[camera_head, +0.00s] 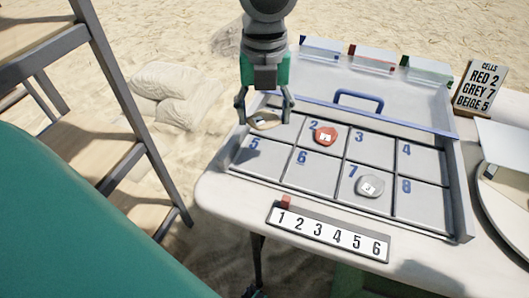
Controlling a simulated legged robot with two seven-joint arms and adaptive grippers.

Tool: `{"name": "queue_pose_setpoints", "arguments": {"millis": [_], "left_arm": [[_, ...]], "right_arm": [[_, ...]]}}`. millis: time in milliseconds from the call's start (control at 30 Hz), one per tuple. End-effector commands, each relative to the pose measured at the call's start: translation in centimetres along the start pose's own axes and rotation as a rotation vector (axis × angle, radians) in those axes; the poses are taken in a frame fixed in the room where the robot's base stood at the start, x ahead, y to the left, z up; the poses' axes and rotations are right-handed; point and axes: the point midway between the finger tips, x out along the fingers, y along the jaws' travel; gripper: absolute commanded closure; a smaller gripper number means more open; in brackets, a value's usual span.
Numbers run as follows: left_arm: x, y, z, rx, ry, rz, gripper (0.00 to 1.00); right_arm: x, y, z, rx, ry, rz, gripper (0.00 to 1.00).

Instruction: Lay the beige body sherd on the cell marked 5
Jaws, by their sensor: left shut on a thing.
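My left gripper (265,118) is shut on the beige body sherd (264,124). It holds the sherd over the left end of the sorting tray (452,195), in front of the upper left cell, whose number is hidden. The cell marked 5 (262,158) is empty and lies just below the sherd in the picture. The height of the sherd above the tray is hard to tell. A red sherd (325,136) lies on cell 2 and a grey sherd (370,186) on cell 7. My right gripper is not in view.
A sign (480,88) reads red 2, grey 7, beige 5. A blue handle (358,98) rises at the tray's back. A strip numbered 1 to 6 (330,233) lies in front. A round white object (508,185) stands right. A ladder-like frame (130,100) is left.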

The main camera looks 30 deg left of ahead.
Motion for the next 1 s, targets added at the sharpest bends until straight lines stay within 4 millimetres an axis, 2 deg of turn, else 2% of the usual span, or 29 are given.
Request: {"name": "queue_pose_setpoints", "arguments": {"millis": [33,200,367,600,667,700,967,1000], "left_arm": [[1.1,0.1,0.0,0.002,0.002,0.003,0.69],[4.1,0.0,0.0,0.001,0.002,0.004,0.69],[5.4,0.0,-0.1,0.000,0.000,0.002,0.69],[9.3,0.0,-0.1,0.000,0.001,0.002,0.69],[9.5,0.0,-0.1,0.000,0.001,0.002,0.69],[9.5,0.0,-0.1,0.000,0.001,0.001,0.73],[9.5,0.0,-0.1,-0.001,0.001,0.002,0.73],[9.6,0.0,-0.1,-0.001,0.001,0.002,0.41]], "right_arm": [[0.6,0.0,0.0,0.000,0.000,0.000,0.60],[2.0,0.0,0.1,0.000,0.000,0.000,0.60],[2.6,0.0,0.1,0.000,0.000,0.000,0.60],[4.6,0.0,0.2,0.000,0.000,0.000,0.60],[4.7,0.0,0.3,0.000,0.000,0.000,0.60],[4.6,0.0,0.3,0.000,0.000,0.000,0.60],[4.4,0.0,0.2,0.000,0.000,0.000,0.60],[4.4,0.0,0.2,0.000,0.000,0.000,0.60]]}}
